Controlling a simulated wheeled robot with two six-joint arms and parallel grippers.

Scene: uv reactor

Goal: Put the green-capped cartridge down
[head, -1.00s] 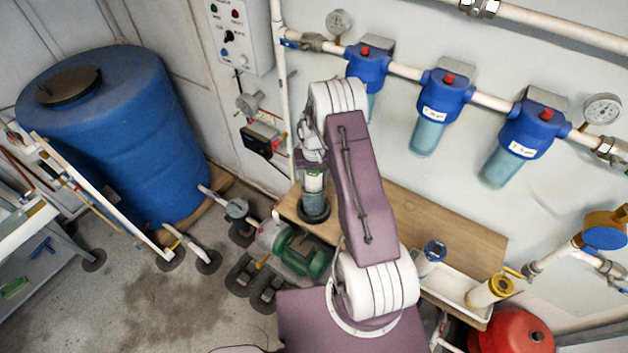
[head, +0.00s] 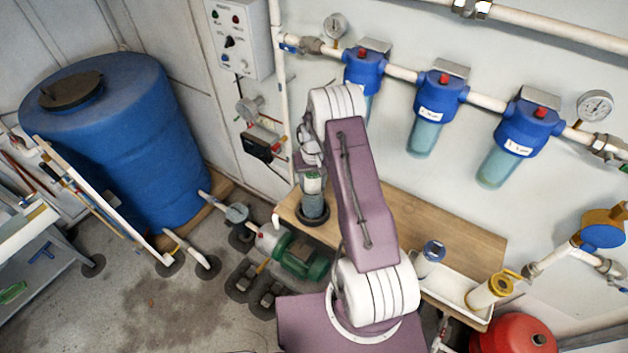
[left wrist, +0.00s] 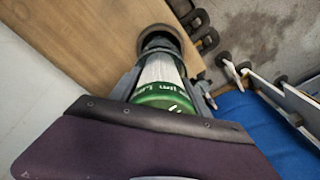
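The green-capped cartridge (head: 313,205) stands upright at the left end of the wooden bench, its lower end at a black ring (head: 313,219). My left gripper (head: 311,183) comes down on its upper part from above. In the left wrist view the cartridge (left wrist: 158,74) shows its pale body and green cap between my fingers, with the black ring (left wrist: 157,31) beyond its far end. The fingers lie close along both sides and look shut on it. Whether its end fully rests on the bench I cannot tell. My right gripper is not in view.
The wooden bench (head: 455,232) has clear room right of my arm. A white tray (head: 452,291) there holds a blue-capped cartridge (head: 430,258) and a yellow-capped one (head: 487,293). Blue filter housings (head: 440,95) hang on the wall behind. A blue tank (head: 120,140) stands left.

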